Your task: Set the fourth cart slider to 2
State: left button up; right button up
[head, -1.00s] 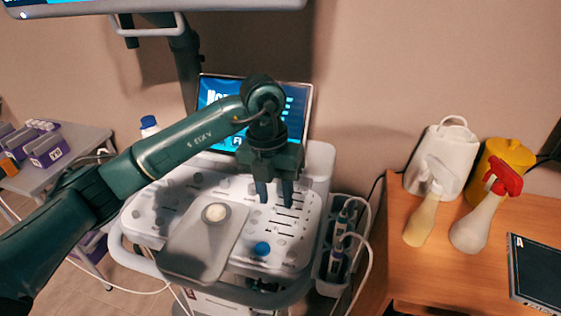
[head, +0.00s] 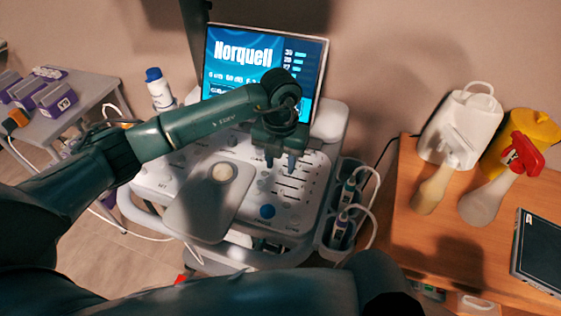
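The cart's control panel (head: 245,195) is light grey, with several dark horizontal slider slots (head: 292,187) stacked on its right part. The slots' knobs and numbers are too small to read, so I cannot tell where the fourth slider stands. My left gripper (head: 281,163) points down over the upper end of the slider group and hides part of it. Its two fingers are apart with nothing visible between them; I cannot tell if the tips touch the panel. My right arm crosses the bottom of the picture, and its gripper is out of view.
A lit screen (head: 235,78) stands behind the panel. A wooden table (head: 400,232) with spray bottles (head: 433,189) is further right.

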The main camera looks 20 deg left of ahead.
pick_arm(q)
jog(key=shift+f, duration=0.8)
jog(key=shift+c, duration=0.3)
grip_shut()
